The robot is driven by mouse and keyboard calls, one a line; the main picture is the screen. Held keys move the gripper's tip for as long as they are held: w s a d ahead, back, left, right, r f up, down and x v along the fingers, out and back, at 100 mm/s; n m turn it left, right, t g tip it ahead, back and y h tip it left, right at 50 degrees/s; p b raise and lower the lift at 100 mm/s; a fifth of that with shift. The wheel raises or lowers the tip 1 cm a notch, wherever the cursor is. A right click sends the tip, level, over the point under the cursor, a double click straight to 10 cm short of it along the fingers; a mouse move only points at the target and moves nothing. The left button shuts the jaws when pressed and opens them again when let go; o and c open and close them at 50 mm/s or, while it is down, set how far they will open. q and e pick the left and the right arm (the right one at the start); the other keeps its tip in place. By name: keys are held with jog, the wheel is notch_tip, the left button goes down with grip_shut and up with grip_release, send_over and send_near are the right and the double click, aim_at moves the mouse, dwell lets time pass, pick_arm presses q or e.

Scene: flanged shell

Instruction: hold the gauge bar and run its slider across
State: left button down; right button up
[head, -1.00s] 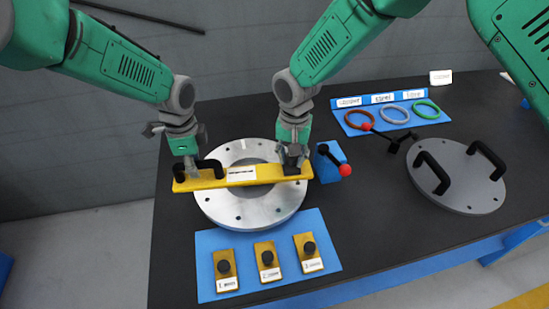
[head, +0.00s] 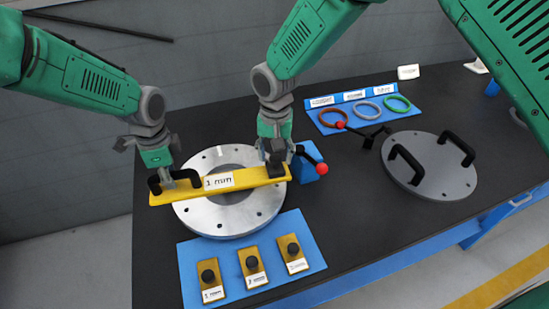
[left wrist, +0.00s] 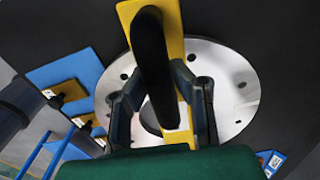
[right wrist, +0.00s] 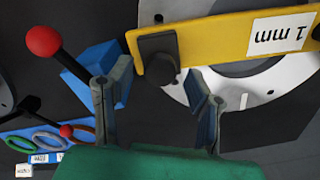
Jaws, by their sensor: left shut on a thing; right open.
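The yellow gauge bar (head: 240,180) lies across the silver flanged ring (head: 243,211), over its opening. Its label reads "1 mm", also in the right wrist view (right wrist: 282,33). My left gripper (head: 168,182) is shut on the black handle (left wrist: 152,60) at the bar's left end. The black slider (right wrist: 157,68) is a knob near the bar's right end. My right gripper (head: 274,163) is open at that end. In the right wrist view its fingers (right wrist: 155,90) are spread, with the slider seen between and beyond them; I cannot tell whether they touch it.
A blue block with a red-knobbed lever (head: 308,170) stands close right of the bar's end. A blue mat (head: 222,243) with several knobbed brass plates lies in front. A grey cover with two handles (head: 430,175) and a blue ring tray (head: 335,122) lie right.

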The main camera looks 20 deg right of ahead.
aim_at(275, 156)
notch_tip(275, 156, up, 10)
dwell(0.3)
pick_arm(q)
jog(key=c, duration=1.3)
grip_release()
jog(key=shift+c, duration=0.2)
jog(key=shift+r, duration=0.15)
